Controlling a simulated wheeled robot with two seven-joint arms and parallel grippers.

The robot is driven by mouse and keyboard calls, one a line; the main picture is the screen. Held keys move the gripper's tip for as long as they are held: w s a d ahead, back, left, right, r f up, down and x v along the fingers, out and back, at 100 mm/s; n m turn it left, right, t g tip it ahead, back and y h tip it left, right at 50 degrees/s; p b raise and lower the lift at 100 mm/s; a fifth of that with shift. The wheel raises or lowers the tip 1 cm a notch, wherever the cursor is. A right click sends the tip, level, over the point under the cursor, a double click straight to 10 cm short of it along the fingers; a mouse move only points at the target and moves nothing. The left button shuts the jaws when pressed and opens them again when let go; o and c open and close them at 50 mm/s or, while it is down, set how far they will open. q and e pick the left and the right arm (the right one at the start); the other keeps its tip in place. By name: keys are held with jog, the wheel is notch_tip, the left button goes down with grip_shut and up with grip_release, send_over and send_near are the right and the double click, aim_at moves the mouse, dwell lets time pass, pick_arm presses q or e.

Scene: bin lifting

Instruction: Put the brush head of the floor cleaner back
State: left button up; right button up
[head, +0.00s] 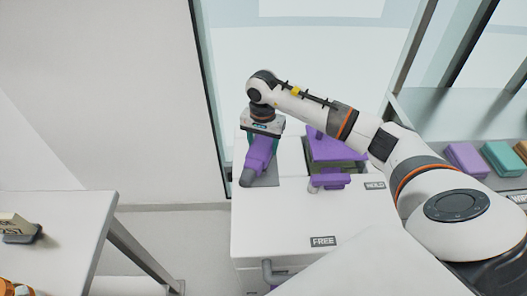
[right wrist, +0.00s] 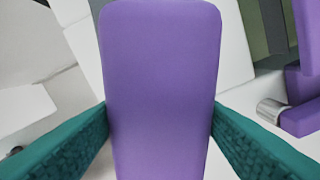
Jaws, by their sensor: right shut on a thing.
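My right gripper (head: 262,139) points down at the back left of the white cabinet top (head: 275,226). Its teal fingers (right wrist: 158,112) are shut on a long purple part (head: 259,156), one finger on each side. The purple part fills the middle of the right wrist view (right wrist: 160,60). Its lower end is grey and lies at or just above a grey patch (head: 268,180); I cannot tell if they touch. I cannot tell if this part is the brush head. A second purple assembly (head: 335,149) stands to the right, partly behind my arm. My left gripper is not in view.
A FREE label (head: 323,241) lies on the clear front part of the cabinet top. Another label (head: 374,185) sits by the second assembly. A shelf at right holds purple (head: 465,158) and teal (head: 503,157) blocks. A white table (head: 70,218) stands at left.

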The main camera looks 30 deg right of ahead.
jog(key=shift+f, duration=0.7)
notch_tip(320, 180, down, 2)
jog(key=shift+f, duration=0.15)
jog(key=shift+w+f, duration=0.1)
jog(key=shift+f, duration=0.15)
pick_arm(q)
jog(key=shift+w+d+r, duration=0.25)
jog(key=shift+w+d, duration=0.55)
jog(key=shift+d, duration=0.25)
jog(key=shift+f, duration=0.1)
pick_arm(e)
jog(key=shift+f, duration=0.1)
jog(key=o, duration=0.9)
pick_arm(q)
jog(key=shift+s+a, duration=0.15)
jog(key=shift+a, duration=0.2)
